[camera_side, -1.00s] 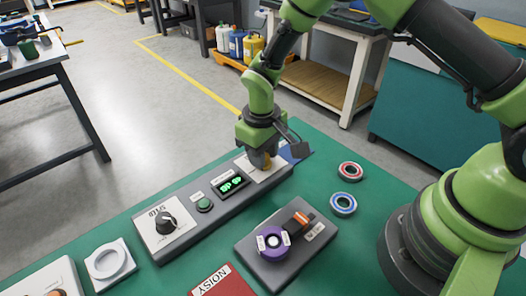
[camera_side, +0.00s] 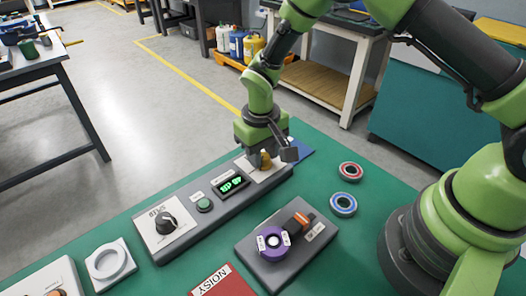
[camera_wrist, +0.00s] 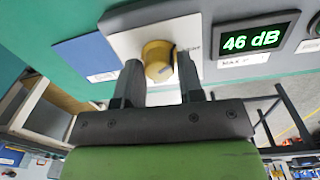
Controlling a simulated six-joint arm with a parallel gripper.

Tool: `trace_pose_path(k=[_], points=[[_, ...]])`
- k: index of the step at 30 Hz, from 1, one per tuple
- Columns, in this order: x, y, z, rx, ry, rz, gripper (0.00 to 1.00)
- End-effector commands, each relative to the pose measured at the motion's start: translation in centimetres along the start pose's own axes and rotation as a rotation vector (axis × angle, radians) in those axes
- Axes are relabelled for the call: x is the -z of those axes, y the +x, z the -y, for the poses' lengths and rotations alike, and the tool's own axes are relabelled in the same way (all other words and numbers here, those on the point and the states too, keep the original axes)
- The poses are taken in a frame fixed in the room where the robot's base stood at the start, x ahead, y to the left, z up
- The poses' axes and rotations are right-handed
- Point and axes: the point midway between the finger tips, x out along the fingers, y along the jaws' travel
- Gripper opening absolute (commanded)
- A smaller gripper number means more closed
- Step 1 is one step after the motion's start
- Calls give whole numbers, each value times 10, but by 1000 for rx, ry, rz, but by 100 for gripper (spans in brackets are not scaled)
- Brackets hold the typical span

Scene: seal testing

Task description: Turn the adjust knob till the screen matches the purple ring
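The adjust knob is a yellow knob (camera_wrist: 157,60) with a dark mark, on a white plate at the far end of the grey panel; it also shows in the side view (camera_side: 266,160). My gripper (camera_wrist: 160,78) has one finger on each side of it, close against its sides, and seems shut on it. The screen (camera_wrist: 251,39) reads 46 dB in green; it is small in the side view (camera_side: 231,185). The purple ring (camera_side: 272,242) sits on a dark grey block with a white centre and small labels, too small to read.
A black knob (camera_side: 166,223) and a green button (camera_side: 204,204) are on the same panel.

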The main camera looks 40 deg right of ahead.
Motion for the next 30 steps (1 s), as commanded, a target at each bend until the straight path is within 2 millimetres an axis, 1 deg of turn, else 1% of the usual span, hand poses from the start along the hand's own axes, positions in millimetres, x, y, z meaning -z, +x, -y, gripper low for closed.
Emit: trace_pose_path(k=[1, 2, 3, 10, 13, 17, 21, 24, 27, 30], points=[[0, 0, 0, 0, 0, 0, 47], [0, 0, 0, 0, 0, 0, 54], [0, 0, 0, 0, 0, 1, 56], [-1, 0, 0, -1, 0, 3, 56], [0, -6, 0, 0, 0, 1, 56], [0, -26, 0, 1, 2, -2, 56], [0, -55, 0, 1, 1, -4, 56], [0, -74, 0, 1, 1, -2, 56], [0, -88, 0, 0, 0, -2, 56], [0, -96, 0, 0, 0, 0, 56]])
